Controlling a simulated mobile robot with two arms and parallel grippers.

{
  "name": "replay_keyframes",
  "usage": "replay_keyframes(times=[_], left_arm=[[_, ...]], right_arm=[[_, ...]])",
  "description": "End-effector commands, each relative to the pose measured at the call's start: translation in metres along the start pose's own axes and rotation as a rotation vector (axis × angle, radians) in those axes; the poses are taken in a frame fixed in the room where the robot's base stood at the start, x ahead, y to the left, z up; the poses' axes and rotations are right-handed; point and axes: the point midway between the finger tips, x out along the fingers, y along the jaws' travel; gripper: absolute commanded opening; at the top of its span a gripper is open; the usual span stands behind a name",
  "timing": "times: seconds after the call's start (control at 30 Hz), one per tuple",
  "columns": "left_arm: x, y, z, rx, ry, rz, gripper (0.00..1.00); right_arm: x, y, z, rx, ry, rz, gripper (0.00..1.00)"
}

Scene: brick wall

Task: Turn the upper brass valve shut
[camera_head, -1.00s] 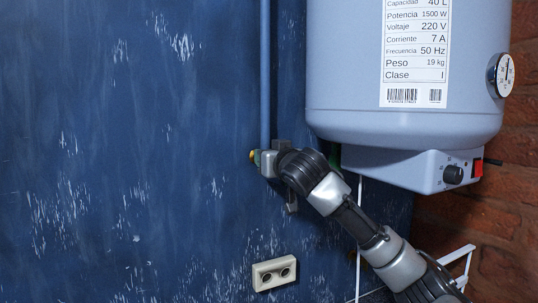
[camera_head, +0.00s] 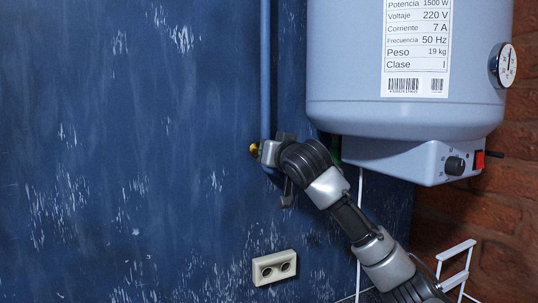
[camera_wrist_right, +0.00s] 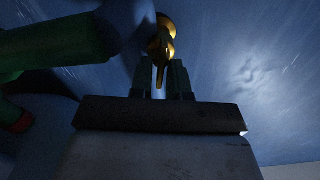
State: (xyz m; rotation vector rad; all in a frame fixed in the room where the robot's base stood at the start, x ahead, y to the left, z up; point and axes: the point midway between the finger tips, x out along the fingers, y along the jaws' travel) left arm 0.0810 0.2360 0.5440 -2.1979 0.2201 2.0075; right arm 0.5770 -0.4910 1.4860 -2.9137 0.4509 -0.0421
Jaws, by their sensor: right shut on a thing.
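The brass valve (camera_head: 253,149) shows as a small yellow piece on the blue wall, at the lower end of the blue pipe. In the right wrist view its brass body (camera_wrist_right: 166,36) is at the top centre, with a thin part reaching down between the fingers. My right gripper (camera_head: 262,152) is at the valve; in the wrist view its two dark fingers (camera_wrist_right: 163,82) are closed on that thin part. The gripper hides most of the valve in the head view. I cannot tell how far the valve is turned. My left gripper is in neither view.
A grey-blue water heater (camera_head: 405,115) hangs to the right, above my right arm. A green pipe (camera_wrist_right: 55,48) is close on the left in the wrist view, with a red-banded part (camera_wrist_right: 18,122) below. The wall to the left is clear.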

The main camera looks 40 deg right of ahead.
Motion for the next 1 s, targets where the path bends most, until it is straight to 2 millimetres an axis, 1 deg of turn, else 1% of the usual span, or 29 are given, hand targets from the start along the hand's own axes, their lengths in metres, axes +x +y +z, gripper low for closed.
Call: replay_keyframes(times=[0.03,0.1,0.4,0.7,1.0], left_arm=[[0.006,0.001,0.001,0.0,0.0,0.001,0.68],[0.009,0.001,0.001,0.0,0.0,0.001,0.68],[0.021,0.001,0.002,0.0,0.0,0.001,0.68],[0.027,0.001,0.002,0.0,0.0,0.001,0.68],[0.03,0.001,0.002,0.0,0.001,0.001,0.68]], right_arm=[[0.0,0.0,0.003,0.045,0.001,-0.003,0.0],[0.001,0.001,0.003,0.109,0.0,-0.003,0.0],[0.0,0.004,0.003,0.396,0.0,-0.003,0.0],[0.001,0.007,0.004,0.681,-0.002,-0.002,0.0],[0.0,0.01,0.006,0.964,-0.001,-0.002,0.0]])
